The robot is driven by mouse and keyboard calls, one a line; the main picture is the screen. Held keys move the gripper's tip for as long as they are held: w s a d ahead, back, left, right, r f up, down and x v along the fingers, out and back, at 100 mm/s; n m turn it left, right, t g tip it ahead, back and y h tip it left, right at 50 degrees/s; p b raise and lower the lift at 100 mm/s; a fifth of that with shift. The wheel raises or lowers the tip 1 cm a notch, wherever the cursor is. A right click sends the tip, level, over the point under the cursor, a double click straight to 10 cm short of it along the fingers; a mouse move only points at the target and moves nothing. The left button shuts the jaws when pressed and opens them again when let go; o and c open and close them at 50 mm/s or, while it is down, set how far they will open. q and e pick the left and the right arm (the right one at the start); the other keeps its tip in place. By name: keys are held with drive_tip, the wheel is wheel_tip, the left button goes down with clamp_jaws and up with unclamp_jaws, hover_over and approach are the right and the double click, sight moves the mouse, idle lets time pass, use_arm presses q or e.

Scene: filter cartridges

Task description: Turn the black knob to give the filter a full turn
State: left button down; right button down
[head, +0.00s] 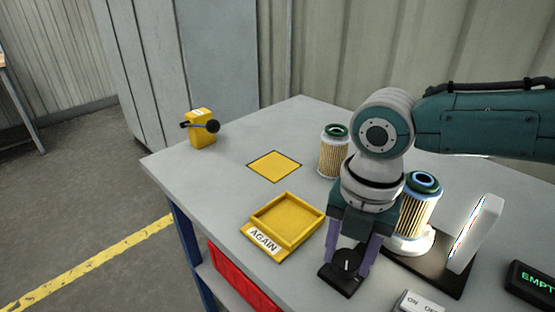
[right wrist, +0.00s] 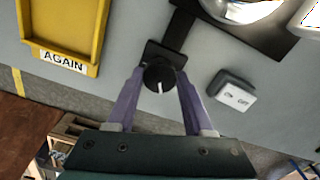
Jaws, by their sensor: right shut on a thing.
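The black knob (right wrist: 159,77) has a white pointer line and sits on a small black base at the table's front edge. It also shows in the head view (head: 346,261). My right gripper (head: 350,258) reaches down over it, and its purple fingers are shut on the knob from both sides. A filter cartridge (head: 424,205) with a green top and pleated tan body stands on a white round holder on a black plate, just behind and right of my gripper. A white upright panel (head: 474,234) stands beside it. My left gripper is not in view.
A second filter (head: 334,152) stands behind my arm. A yellow tray (head: 284,222) labelled AGAIN lies left of the knob. A yellow square (head: 274,166) and a yellow box with a lever (head: 201,128) are farther left. An ON/OFF switch (head: 418,303) and an EMPTY display (head: 532,287) are at right.

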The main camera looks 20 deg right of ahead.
sight(348, 259)
drive_tip(key=n+b, duration=0.1)
drive_tip(key=n, duration=0.5)
drive_tip(key=n+b, duration=0.1)
drive_tip(key=n, duration=0.5)
drive_tip(key=shift+r+n, duration=0.1)
drive_tip(key=shift+n, duration=0.2)
idle(0.4)
drive_tip(key=shift+c, duration=1.4)
unclamp_jaws()
wheel_tip(348, 259, up, 10)
drive_tip(key=p, duration=0.1)
